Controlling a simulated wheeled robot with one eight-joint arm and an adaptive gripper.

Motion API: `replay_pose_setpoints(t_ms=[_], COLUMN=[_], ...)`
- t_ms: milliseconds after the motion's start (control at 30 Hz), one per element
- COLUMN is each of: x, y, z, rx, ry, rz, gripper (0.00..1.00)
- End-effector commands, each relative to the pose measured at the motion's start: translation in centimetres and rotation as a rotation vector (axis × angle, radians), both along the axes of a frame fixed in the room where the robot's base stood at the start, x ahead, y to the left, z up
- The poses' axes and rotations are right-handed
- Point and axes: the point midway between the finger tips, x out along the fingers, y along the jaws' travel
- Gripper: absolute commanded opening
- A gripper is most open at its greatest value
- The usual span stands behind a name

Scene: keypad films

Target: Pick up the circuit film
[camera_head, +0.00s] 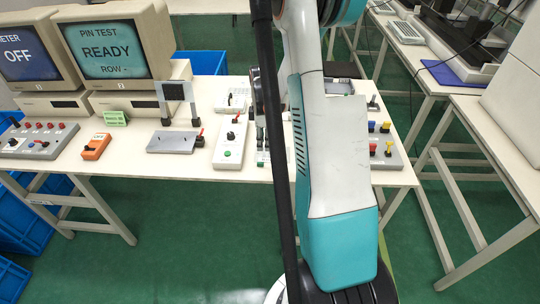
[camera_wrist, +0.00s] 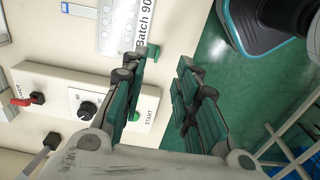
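A pale sheet with rows of round marks (camera_wrist: 116,24), which looks like the circuit film, lies on the table at the top of the wrist view. A white strip on it reads "Batch 90", the rest cut off, and a small green piece shows at its edge. In the head view my arm hides most of that spot. My gripper (camera_wrist: 168,60) is open, with nothing between its fingers; the green floor shows through the gap. The fingertips are beside the sheet's labelled end in the wrist view; I cannot tell how high above it.
A white box with a knob and a green START button (camera_head: 231,140) stands left of my gripper. A grey plate fixture (camera_head: 172,142), an orange box (camera_head: 96,146) and two monitors (camera_head: 108,50) are further left. A panel with coloured knobs (camera_head: 386,152) is at right.

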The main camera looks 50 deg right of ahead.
Motion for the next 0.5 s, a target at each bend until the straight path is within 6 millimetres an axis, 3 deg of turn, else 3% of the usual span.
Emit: replay_pose_setpoints(t_ms=[33,200,500], x=[0.0,0.1,0.1], y=[0.0,0.0,0.1], z=[-1.4,-4.3,-6.0], rx=[0.0,-0.001,-0.001], ry=[0.0,-0.001,-0.001], rz=[0.0,0.0,0.0], gripper=[0.28,0.28,0.28])
